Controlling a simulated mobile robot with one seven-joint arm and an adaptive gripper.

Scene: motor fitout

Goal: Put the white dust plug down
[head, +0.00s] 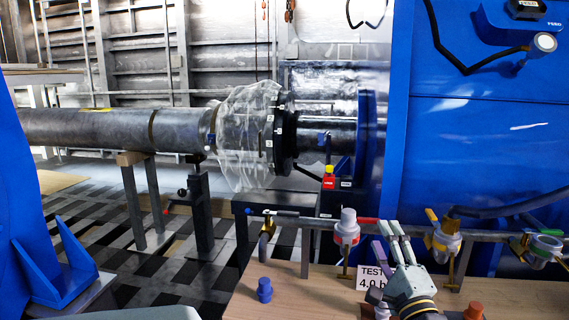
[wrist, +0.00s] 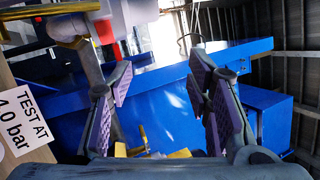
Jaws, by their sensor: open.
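A pale grey-white plug-like cap (head: 348,217) sits upright on the red-collared pipe fitting (head: 346,238) at the bench's back rail. I cannot tell for sure which is the white dust plug. My gripper (head: 390,238) is open, fingers pointing up and away, just right of the red-collared fitting. Its jaws also show open and empty in the wrist view (wrist: 159,75). A white body (wrist: 138,12) shows beyond the left finger there, apart from the jaws.
A blue plug (head: 264,290) and an orange plug (head: 473,312) stand on the wooden bench (head: 320,290). The test sign (head: 372,278) is left of my gripper. Yellow (head: 446,238) and green (head: 543,248) fittings line the rail at right. Bare bench lies around the blue plug.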

